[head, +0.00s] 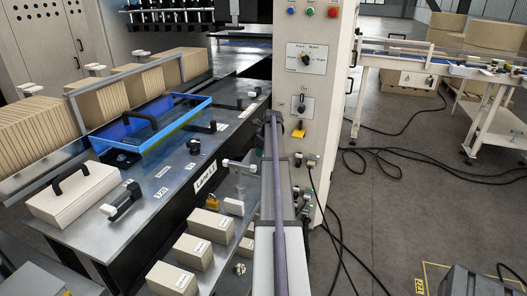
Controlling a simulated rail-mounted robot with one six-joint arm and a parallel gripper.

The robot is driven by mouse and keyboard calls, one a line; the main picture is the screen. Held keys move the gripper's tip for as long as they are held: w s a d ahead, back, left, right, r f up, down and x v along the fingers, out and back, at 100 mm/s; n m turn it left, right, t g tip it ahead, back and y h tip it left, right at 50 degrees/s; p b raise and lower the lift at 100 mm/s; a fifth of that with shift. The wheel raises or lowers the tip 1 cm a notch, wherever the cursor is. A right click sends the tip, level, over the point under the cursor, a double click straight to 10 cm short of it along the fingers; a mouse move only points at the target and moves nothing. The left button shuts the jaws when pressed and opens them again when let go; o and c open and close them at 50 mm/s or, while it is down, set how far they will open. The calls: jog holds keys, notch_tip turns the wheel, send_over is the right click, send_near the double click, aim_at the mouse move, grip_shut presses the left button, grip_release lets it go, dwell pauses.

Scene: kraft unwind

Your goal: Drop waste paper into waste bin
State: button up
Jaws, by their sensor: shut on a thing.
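I cannot make out any waste paper in the head view. A dark grey box-like thing (474,283) at the bottom right corner is cut off by the picture edge. It stands by a yellow floor marking, and I cannot tell whether it is the waste bin. I do not see my gripper in this view, nor what it holds.
A long bench (160,190) with a blue frame (152,131) and cartons (107,98) fills the left. A control cabinet (312,80) stands in the middle. Black cables (385,165) lie on the floor. A conveyor (410,60) is at the back right; the grey floor before it is mostly open.

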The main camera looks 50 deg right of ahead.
notch_tip(320, 180, down, 4)
jog(key=shift+r+b, duration=0.2)
jog(key=shift+b, duration=1)
jog(key=shift+r, duration=0.1)
jog(key=o, duration=1)
jog(key=p+v, duration=1)
jog(key=shift+s+r+p, duration=0.15)
jog(key=shift+r+p, duration=0.15)
jog(key=shift+r, duration=0.05)
